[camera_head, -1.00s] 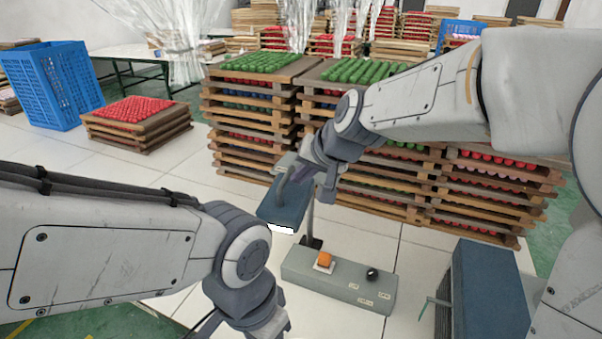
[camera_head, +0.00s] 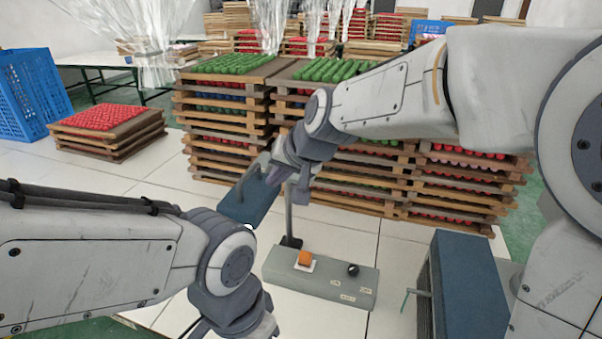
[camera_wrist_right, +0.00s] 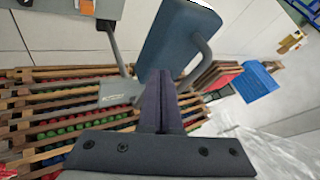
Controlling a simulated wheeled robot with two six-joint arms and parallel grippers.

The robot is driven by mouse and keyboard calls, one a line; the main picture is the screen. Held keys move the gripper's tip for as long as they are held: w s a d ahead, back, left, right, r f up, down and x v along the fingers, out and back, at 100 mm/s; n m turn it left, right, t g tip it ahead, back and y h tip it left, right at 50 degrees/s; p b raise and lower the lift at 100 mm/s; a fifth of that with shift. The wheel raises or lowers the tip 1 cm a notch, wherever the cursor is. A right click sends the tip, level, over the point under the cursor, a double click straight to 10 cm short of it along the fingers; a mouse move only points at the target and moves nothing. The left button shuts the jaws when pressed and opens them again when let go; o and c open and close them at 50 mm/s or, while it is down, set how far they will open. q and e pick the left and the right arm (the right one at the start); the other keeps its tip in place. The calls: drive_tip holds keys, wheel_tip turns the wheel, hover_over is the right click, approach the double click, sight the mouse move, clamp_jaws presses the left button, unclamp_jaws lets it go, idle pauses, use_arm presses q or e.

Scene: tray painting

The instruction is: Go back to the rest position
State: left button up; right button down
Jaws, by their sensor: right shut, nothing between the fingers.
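My right gripper (camera_head: 274,174) is at the middle of the head view, below the wrist of the arm from the right. In the right wrist view its fingers (camera_wrist_right: 160,98) lie together with nothing between them. Just beyond them is a blue-grey padded panel (camera_wrist_right: 178,45) with a curved grey handle (camera_wrist_right: 203,52); I cannot tell whether they touch. The panel (camera_head: 246,204) also shows in the head view beside the gripper. My left arm comes in from the left, and its fingers are below the frame.
A grey control box (camera_head: 320,283) with an orange button (camera_head: 305,258) and a black knob stands below the panel. Stacked wooden trays (camera_head: 225,150) fill the middle back. A blue-topped unit (camera_head: 470,285) stands at right. A blue crate (camera_head: 35,95) is at far left. Tiled floor lies between.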

drive_tip(key=v, duration=0.9)
drive_tip(key=s+d+f+n+g+h, duration=0.2)
drive_tip(key=s+f+n+g, duration=0.1)
drive_tip(key=s+f, duration=0.7)
drive_tip(key=s+d+f+n+g+h, duration=0.1)
drive_tip(key=s+f+n+g, duration=0.2)
drive_tip(key=s+f, duration=0.7)
drive_tip(key=s+n, duration=0.2)
drive_tip(key=s, duration=0.1)
drive_tip(key=shift+d+h, duration=0.35)
drive_tip(key=shift+h, duration=0.05)
drive_tip(key=shift+s+r, duration=0.1)
drive_tip(key=shift+s, duration=0.05)
